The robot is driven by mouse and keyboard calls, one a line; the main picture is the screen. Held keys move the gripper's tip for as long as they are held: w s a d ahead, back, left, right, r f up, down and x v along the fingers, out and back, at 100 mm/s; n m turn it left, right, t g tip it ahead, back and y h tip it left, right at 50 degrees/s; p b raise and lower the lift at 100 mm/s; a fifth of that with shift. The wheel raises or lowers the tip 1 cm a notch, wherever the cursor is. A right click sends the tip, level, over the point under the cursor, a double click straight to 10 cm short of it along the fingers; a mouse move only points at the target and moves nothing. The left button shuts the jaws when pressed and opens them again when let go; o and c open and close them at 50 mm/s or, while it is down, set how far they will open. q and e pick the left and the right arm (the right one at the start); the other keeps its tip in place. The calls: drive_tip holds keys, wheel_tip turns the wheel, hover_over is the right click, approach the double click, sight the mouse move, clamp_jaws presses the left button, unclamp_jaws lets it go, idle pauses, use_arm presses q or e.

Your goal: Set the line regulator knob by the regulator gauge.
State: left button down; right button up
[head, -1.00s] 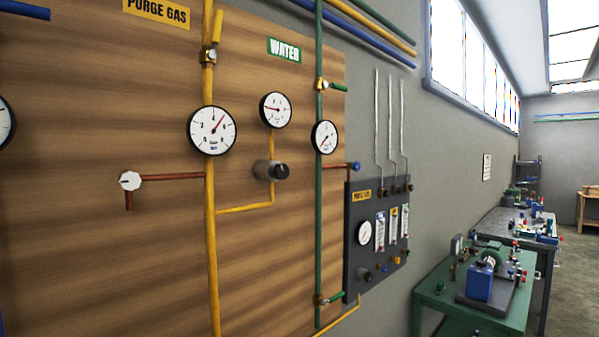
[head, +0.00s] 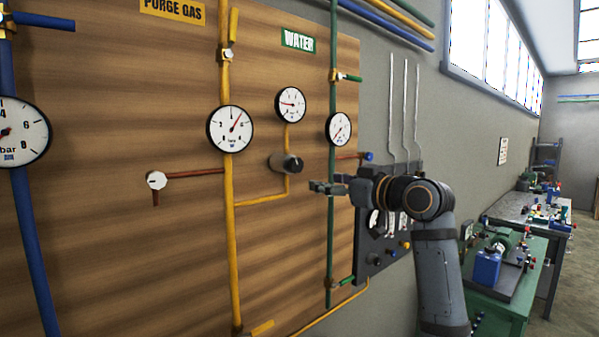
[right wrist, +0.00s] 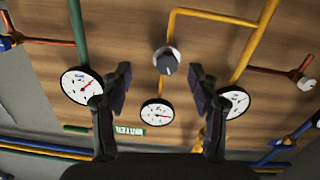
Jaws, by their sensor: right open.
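The line regulator knob (head: 292,164) is a dark round cap on a grey body, joined to a yellow pipe on the wooden panel. The regulator gauge (head: 291,104) is the small white dial above it, its needle pointing left. My right gripper (head: 318,188) is open and empty, to the right of and a little below the knob. In the right wrist view the knob (right wrist: 167,61) shows beyond and between the spread fingers (right wrist: 160,80), apart from them. The gauge shows there too (right wrist: 157,113), upside down. My left gripper is not in view.
A larger gauge (head: 230,129) sits on the yellow pipe to the left, and another gauge (head: 339,129) by the green pipe to the right. A white valve with a red pipe (head: 157,180) is at left. My right arm partly covers the dark flowmeter panel (head: 368,265).

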sight(298, 165)
drive_tip(key=shift+n+y, duration=0.4)
drive_tip(key=w+a+r+p, duration=0.1)
drive_tip(key=w+a+p, duration=0.1)
drive_tip(key=w+a+r+p, duration=0.1)
drive_tip(key=w+a+p, duration=0.1)
drive_tip(key=w+a+r+p, duration=0.1)
drive_tip(key=w+a+p, duration=0.1)
drive_tip(key=shift+w+a+r, duration=0.1)
drive_tip(key=shift+a+r, duration=0.05)
drive_tip(key=shift+a, duration=0.1)
drive_tip(key=shift+w+a+f+p, duration=0.1)
drive_tip(key=shift+w+f+p, duration=0.1)
drive_tip(key=shift+w+p, duration=0.15)
drive_tip(key=c, duration=1.2)
